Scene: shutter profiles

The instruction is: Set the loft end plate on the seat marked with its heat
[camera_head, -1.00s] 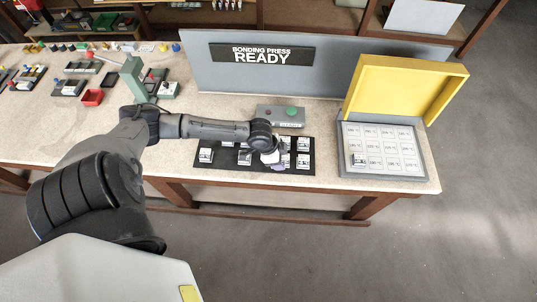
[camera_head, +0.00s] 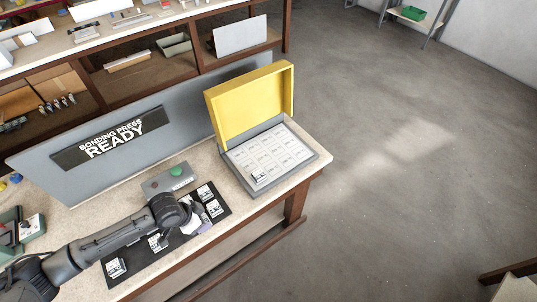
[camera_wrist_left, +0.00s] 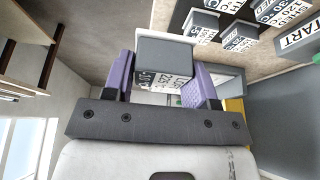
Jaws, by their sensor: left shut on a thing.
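My left gripper (camera_head: 193,222) is over the black mat (camera_head: 147,265) on the bench. In the left wrist view its purple fingers (camera_wrist_left: 163,66) are shut on a grey block-like end plate (camera_wrist_left: 165,50) with a white printed label. The label is seen upside down and partly hidden, so I cannot read it surely. The press bed (camera_head: 240,180) has a grid of pale marked seats (camera_head: 272,150); their print is too small to read. One plate (camera_head: 259,176) sits on a seat at the bed's near left. My right gripper is not in view.
Other labelled plates (camera_head: 214,207) stand on the mat around the gripper. A grey box with a green button (camera_head: 176,171) is behind it. The yellow lid (camera_head: 250,105) stands open behind the bed. A grey panel (camera_head: 190,110) reading BONDING PRESS READY runs along the back.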

